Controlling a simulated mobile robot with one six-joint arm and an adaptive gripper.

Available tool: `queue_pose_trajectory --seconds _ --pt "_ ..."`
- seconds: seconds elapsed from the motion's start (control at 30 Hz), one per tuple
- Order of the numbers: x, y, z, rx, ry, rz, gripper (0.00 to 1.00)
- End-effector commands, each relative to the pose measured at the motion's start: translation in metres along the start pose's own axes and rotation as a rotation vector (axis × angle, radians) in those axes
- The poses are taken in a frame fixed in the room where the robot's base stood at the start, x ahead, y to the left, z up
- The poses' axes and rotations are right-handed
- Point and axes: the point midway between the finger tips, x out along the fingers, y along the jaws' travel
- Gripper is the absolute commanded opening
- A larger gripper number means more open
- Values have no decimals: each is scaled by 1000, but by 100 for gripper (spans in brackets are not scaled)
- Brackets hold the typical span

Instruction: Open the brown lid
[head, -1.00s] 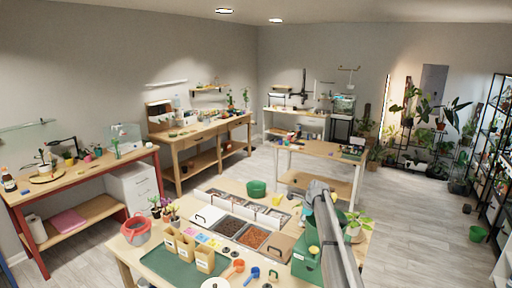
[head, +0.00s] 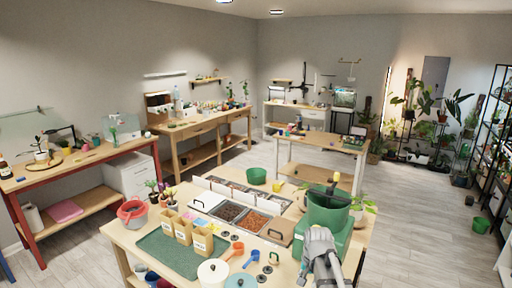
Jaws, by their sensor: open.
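The brown lid (head: 278,231) is a flat tan-brown panel with a dark handle. It lies shut over the right-hand bin of the row set in the near worktable. To its left are an open bin of reddish-brown grains (head: 254,223) and an open bin of dark soil (head: 229,212). A white lid (head: 207,201) with a handle covers the left bin. My gripper (head: 318,236) is right of and nearer than the brown lid, apart from it, open and seemingly empty. Its fingertips are small and hard to make out.
A green container (head: 328,208) on a green box stands just right of the brown lid. Blue and orange scoops (head: 251,257), a cream pot (head: 213,271) and a teal pot (head: 240,281) crowd the front. A green tray (head: 166,255) holds several paper bags.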

Motion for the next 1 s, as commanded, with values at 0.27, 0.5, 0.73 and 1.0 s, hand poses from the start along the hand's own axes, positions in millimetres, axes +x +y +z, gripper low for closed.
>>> queue_pose_trajectory --seconds 0.27,0.5,0.73,1.0 --pt "29 43 82 -350 -21 64 52" --pt "34 54 101 -469 -33 85 52" --pt "33 54 101 -474 -33 85 52" --pt "34 54 100 -478 -32 85 8"
